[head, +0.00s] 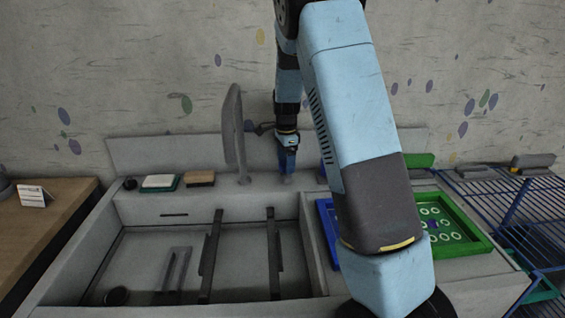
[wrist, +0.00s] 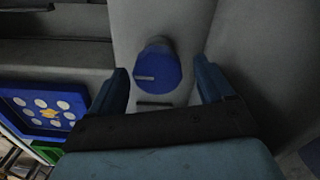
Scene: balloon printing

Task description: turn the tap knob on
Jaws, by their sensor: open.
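The blue round tap knob (wrist: 159,72) shows in the wrist view on a grey ledge, with a pale line mark pointing left in the picture. My gripper (wrist: 161,66) has its two blue fingers apart, one on each side of the knob. Gaps show between the knob and both fingers; I see no contact. In the head view my gripper (head: 287,163) points down at the ledge behind the sink, right of the tall grey tap (head: 236,130). The knob cannot be made out there, as my gripper covers that spot.
A grey sink (head: 140,262) with dark rails lies in front. A green frame (head: 470,236) and a blue frame (head: 326,236) stand right of it. A sponge (head: 201,178) and a green-based block (head: 160,183) lie on the ledge. A wire rack (head: 510,212) is at right.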

